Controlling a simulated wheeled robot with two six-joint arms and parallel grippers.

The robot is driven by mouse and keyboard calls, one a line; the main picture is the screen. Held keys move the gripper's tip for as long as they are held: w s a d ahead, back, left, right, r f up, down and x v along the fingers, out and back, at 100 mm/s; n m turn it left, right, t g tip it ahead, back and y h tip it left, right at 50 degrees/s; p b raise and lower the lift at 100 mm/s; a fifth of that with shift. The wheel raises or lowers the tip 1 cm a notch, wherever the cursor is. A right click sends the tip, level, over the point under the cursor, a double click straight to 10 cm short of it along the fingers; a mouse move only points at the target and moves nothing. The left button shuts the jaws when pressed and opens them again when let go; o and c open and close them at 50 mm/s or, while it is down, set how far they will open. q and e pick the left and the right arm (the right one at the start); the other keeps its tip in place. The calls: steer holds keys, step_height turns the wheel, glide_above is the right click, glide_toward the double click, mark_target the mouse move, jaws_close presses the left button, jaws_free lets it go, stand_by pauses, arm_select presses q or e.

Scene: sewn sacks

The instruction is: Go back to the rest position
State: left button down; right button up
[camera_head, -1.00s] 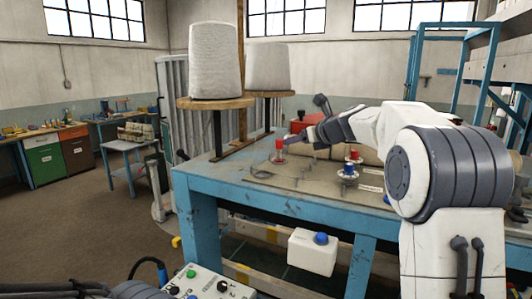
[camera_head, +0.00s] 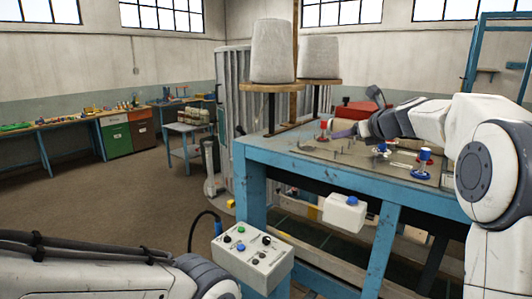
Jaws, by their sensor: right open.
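My right arm reaches in from the right over the blue workbench (camera_head: 300,160). My right gripper (camera_head: 342,134) is small in the view, at the bench's far left part, close to a red spool-like piece (camera_head: 323,129); it is open, and I cannot see whether it touches the piece. My left arm shows at the bottom left, in front of the control box, and its gripper is out of the picture.
A control box (camera_head: 252,256) with knobs and buttons stands at the bottom middle. A blue spool (camera_head: 425,154) is on the bench top. Open floor (camera_head: 110,200) lies to the left.

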steer(key=s+a+f+n+g+y+b, duration=0.2)
steer(key=s+a+f+n+g+b, duration=0.5)
steer(key=s+a+f+n, duration=1.3)
arm_select(q)
step_height(320, 180, down, 12)
steer(key=b, duration=0.4)
steer(key=shift+w+r, duration=0.15)
steer(key=shift+w, duration=0.1)
arm_select(e)
steer(key=s+f+n+g+h, duration=0.1)
steer(key=s+f+n+g, duration=0.1)
steer(key=s+f+n, duration=0.3)
steer(key=s+d+f+n+g+h, duration=0.1)
steer(key=s+f+n, duration=0.5)
steer(key=s, duration=0.7)
steer(key=s+d+f+n+g+h, duration=0.1)
steer(key=s+f+n+g+h, duration=0.1)
steer(key=s+f+n, duration=0.4)
steer(key=s+n+h, duration=0.1)
steer(key=s+n, duration=0.1)
steer(key=s, duration=0.1)
steer(key=shift+s+g, duration=0.15)
steer(key=shift+g, duration=0.25)
steer(key=shift+c, duration=1.3)
steer(key=shift+a, duration=0.1)
